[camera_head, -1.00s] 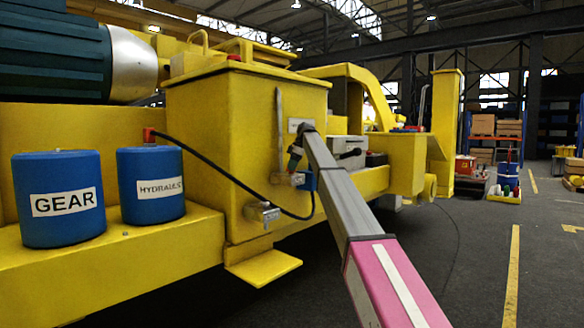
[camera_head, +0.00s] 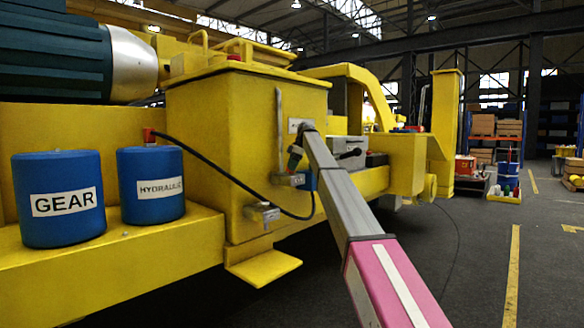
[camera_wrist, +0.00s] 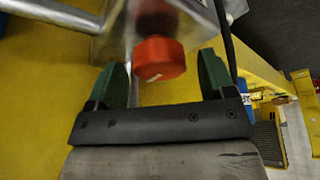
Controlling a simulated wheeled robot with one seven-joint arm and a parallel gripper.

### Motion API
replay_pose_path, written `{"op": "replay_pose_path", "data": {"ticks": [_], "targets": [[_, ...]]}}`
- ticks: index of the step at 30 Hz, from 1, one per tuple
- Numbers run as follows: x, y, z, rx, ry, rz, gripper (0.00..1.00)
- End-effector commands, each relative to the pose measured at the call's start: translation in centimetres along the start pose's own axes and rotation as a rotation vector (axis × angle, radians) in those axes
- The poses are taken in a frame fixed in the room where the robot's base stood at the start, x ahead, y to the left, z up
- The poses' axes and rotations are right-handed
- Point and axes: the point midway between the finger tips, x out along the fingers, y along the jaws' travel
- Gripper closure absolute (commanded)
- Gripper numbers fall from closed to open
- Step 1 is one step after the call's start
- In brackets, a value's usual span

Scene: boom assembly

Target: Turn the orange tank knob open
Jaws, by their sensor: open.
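The orange tank knob (camera_wrist: 160,58) shows in the wrist view, at the front of a grey metal valve block (camera_wrist: 118,28) against the yellow tank. My gripper (camera_wrist: 165,78) is open, with one green finger on each side of the knob and a visible gap on both sides. Neither finger appears to touch it. In the head view, my gripper (camera_head: 295,158) is at the tank's (camera_head: 245,150) right front side, beside the grey valve block (camera_head: 284,180). The knob is not clearly visible in that view.
A black hose (camera_head: 235,180) runs from the blue HYDRAULIC container (camera_head: 150,205) across the tank front. A second grey valve block (camera_head: 262,213) sits lower left of my gripper. A yellow step (camera_head: 263,268) juts out below. Open floor lies to the right.

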Motion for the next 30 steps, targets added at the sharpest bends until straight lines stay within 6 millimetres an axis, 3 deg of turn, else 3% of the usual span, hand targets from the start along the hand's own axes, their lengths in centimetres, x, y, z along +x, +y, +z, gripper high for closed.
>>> {"op": "replay_pose_path", "data": {"ticks": [8, 19, 24, 30], "targets": [[-2.8, 0.1, 0.0, 0.001, 0.000, 0.001, 0.24], [-9.4, 0.1, -0.1, -0.001, 0.001, 0.001, 0.24], [-10.6, 0.1, 0.0, -0.001, 0.001, 0.000, 0.24], [-10.7, 0.0, 0.0, -0.001, 0.000, -0.001, 0.24]]}}
